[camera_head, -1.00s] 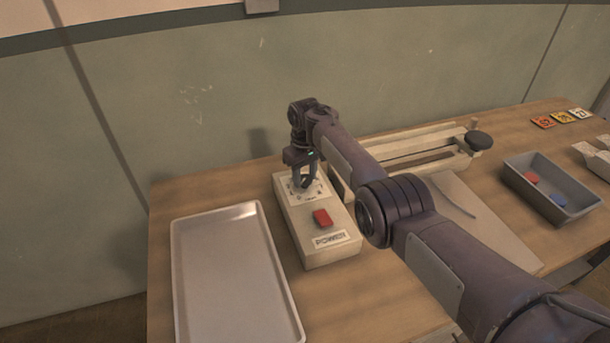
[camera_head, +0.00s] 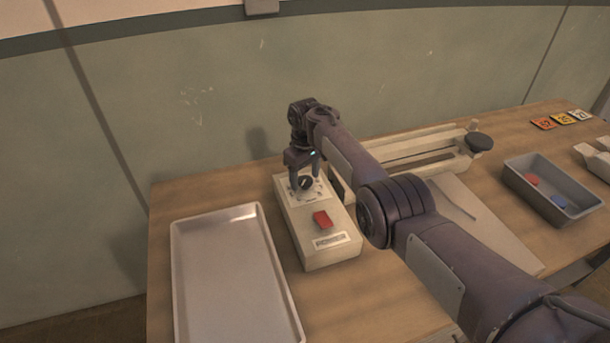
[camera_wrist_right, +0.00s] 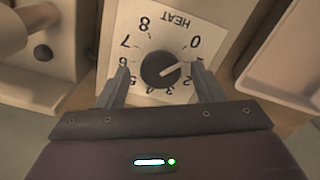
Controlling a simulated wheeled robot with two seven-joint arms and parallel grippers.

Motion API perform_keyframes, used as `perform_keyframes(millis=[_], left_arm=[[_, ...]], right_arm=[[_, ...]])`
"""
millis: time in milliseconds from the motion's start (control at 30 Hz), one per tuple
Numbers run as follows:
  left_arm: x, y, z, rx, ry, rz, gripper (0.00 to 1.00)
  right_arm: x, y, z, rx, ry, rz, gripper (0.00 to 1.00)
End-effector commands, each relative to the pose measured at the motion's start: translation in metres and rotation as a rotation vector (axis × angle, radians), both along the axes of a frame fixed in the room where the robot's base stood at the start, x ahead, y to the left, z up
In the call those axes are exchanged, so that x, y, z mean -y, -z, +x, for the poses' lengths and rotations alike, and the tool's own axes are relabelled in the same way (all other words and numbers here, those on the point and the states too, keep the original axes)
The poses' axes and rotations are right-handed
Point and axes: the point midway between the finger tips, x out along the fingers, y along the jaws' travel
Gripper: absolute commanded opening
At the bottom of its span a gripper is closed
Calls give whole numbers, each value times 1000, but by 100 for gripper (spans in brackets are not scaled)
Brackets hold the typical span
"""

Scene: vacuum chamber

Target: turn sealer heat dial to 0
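The sealer's control box (camera_head: 318,245) stands on the table with a red power switch (camera_head: 322,219). Its round black heat dial (camera_head: 306,183) also shows in the wrist view (camera_wrist_right: 160,70), on a white plate (camera_wrist_right: 170,22) numbered up to 8. The dial's pale pointer aims right and slightly up in the wrist view, a little below the 0; the mark there is partly hidden by a finger. My right gripper (camera_head: 304,180) is open, its fingers (camera_wrist_right: 160,82) apart on either side of the dial, with gaps showing. My left gripper is not in view.
An empty metal tray (camera_head: 230,270) lies left of the box. Right of it are the sealer's long bar (camera_head: 430,150), a grey bin (camera_head: 552,188) with red and blue pieces, and numbered tags (camera_head: 562,118). The wall is close behind the table.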

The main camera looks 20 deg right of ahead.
Motion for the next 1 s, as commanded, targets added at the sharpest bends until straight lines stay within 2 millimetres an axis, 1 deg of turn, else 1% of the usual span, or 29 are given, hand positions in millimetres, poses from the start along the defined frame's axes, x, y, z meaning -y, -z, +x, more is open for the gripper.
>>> perform_keyframes(millis=[167,333,467,700,800,900,1000], left_arm=[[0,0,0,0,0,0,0],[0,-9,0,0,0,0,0],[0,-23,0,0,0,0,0],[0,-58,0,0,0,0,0],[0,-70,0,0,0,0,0],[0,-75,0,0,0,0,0],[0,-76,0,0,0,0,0]], right_arm=[[0,0,-1,-2,1,0,61],[0,-8,-1,-2,1,0,61],[0,-23,0,-2,1,0,61],[0,-60,0,-1,0,0,61],[0,-72,0,-1,0,0,61],[0,-78,0,-2,0,0,61],[0,-78,0,-2,0,0,61]])
